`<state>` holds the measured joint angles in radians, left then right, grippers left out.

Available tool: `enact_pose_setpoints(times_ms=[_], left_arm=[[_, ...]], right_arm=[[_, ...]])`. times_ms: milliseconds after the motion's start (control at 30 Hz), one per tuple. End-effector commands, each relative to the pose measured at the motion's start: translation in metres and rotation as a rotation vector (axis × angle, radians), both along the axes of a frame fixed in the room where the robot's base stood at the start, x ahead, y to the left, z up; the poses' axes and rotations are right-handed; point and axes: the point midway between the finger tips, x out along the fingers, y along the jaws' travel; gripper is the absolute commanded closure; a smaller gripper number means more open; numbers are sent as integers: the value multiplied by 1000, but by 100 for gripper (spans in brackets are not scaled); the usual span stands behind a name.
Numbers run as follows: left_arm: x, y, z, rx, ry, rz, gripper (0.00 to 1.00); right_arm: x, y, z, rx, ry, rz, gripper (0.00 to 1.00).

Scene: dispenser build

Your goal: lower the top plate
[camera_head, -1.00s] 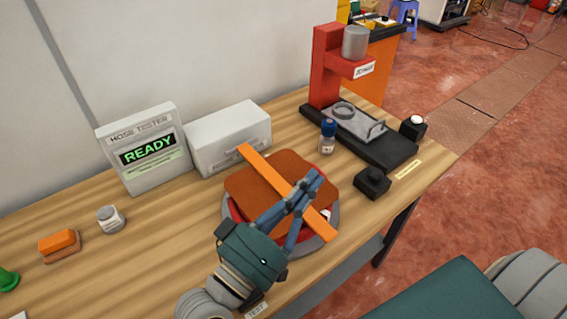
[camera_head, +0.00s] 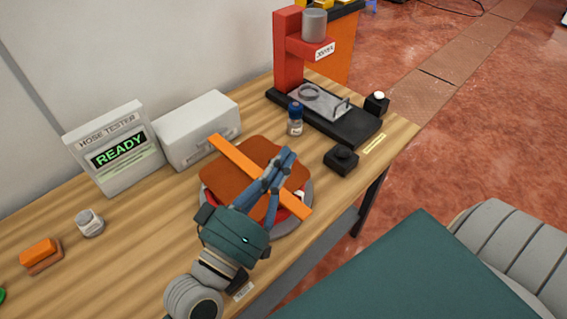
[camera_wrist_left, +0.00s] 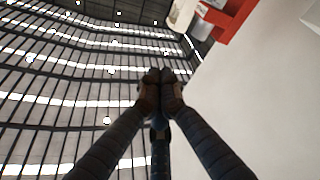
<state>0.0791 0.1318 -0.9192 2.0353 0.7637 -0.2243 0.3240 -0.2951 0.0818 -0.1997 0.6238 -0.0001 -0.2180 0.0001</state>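A brown square plate (camera_head: 222,181) with an orange bar (camera_head: 229,153) lying diagonally across it sits over a round red and grey base (camera_head: 283,226) near the table's front edge. I cannot tell whether the plate touches the base all round. My left gripper (camera_head: 286,155) reaches over the plate and the bar from the front, and its fingers hide part of both. In the left wrist view its fingertips (camera_wrist_left: 160,77) meet, with nothing visible between them. The plate and bar do not show in that view. My right gripper is not in view.
A hose tester reading READY (camera_head: 117,150) and a white box (camera_head: 198,130) stand behind the plate. A small blue-capped bottle (camera_head: 295,119), a black button box (camera_head: 341,160) and a red press (camera_head: 289,50) stand to the right.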

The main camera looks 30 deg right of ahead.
Motion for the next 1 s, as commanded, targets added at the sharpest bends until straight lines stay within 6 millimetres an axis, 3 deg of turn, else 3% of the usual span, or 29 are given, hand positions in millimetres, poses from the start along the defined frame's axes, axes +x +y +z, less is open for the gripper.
enact_pose_setpoints(times_ms=[33, 100, 500, 700, 1000], left_arm=[[2, -1, 15, 0, -1, 2, 100], [0, 12, -3, 6, 0, 2, 100], [-14, 79, -25, 3, 0, 2, 100], [-17, 91, -27, 1, 0, 1, 100], [-17, 92, -26, 0, 0, 1, 100]], right_arm=[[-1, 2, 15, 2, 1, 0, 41], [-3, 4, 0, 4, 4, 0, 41], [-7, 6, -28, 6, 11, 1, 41], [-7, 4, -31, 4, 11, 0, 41], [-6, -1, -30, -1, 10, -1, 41]])
